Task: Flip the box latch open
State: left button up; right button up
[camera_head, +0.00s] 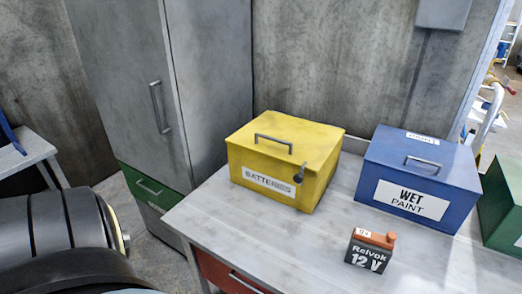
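A yellow box (319,178) labelled "BATTERIES" stands on the grey table. Its lid is shut and has a grey handle on top. A small dark latch (299,174) sits on the front face near the right corner, with its round end low and its arm reaching up toward the lid edge. A black battery (367,255) with an orange top, marked "Relvok 12 V", stands on the table in front of the boxes. Part of my own body shows at the lower left. Neither of my grippers is in view.
A blue box (456,173) labelled "WET PAINT" stands right of the yellow one. A green box (502,208) is at the right edge. A tall grey cabinet (205,70) stands behind left. The grey table (270,245) is clear at its front left.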

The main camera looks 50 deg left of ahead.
aim_at(298, 178)
jog(key=z, duration=0.6)
jog(key=k, duration=1.05)
jog(key=u, duration=1.75)
jog(key=i, duration=0.5)
jog(key=z, duration=0.05)
